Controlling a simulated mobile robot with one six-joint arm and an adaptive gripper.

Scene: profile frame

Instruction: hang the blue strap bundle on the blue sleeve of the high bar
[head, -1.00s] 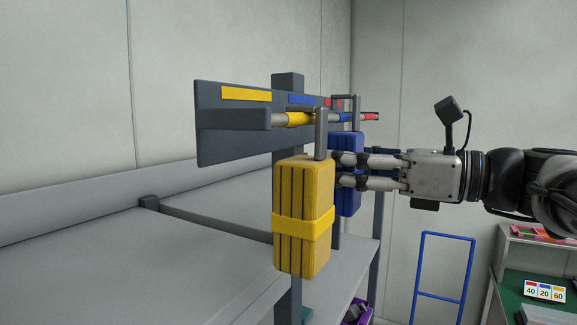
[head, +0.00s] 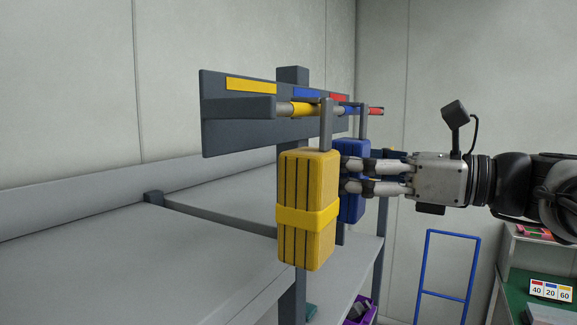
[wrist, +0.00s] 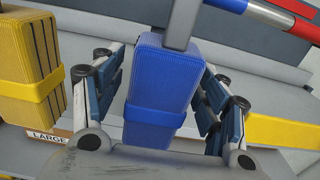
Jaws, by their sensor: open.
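The blue strap bundle (head: 352,184) is upright below the bar, partly behind the yellow bundle in the head view. Its grey hook (head: 363,122) reaches up to the bar near the right end of the blue sleeve (head: 348,109). Whether the hook rests on the sleeve is unclear; its top is cut off in the wrist view. My gripper (head: 346,175) is open, its fingers on both sides of the bundle. In the wrist view the blue bundle (wrist: 162,85) stands between the padded fingers, with narrow gaps showing; the blue sleeve (wrist: 228,5) is at upper right.
A yellow strap bundle (head: 307,205) hangs from the yellow sleeve (head: 302,109), close left of the blue one. The red sleeve (head: 376,111) is at the bar's right end. A grey backboard (head: 235,133) with coloured labels stands behind. A grey shelf (head: 120,265) lies below left.

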